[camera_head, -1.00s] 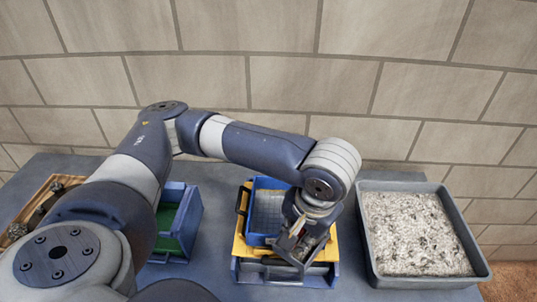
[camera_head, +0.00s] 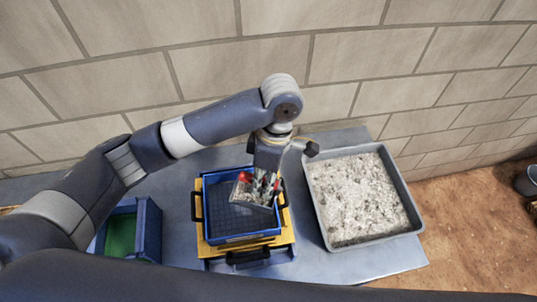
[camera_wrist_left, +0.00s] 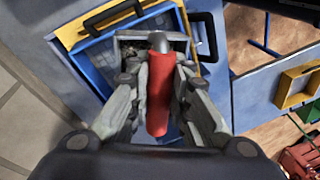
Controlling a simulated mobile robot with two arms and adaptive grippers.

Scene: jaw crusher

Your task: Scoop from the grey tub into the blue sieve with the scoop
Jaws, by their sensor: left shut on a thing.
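My left gripper (camera_head: 268,180) is shut on the red handle of the scoop (camera_head: 248,193). The clear-sided scoop holds some grey-white grit and hangs over the back right part of the blue sieve (camera_head: 226,224). In the left wrist view the red handle (camera_wrist_left: 160,95) lies between the two fingers, with the scoop's box beyond it. The sieve's dark mesh looks mostly bare where it shows; the scoop hides part of it. The grey tub (camera_head: 376,243) stands to the right, broadly filled with pale grit. My right gripper is not in view.
The sieve sits on a yellow frame (camera_head: 204,250) with black handles. A blue bin (camera_head: 151,228) with a green inside stands to the left. A stone wall (camera_head: 200,60) rises behind the table. A narrow strip of table is free between sieve and tub.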

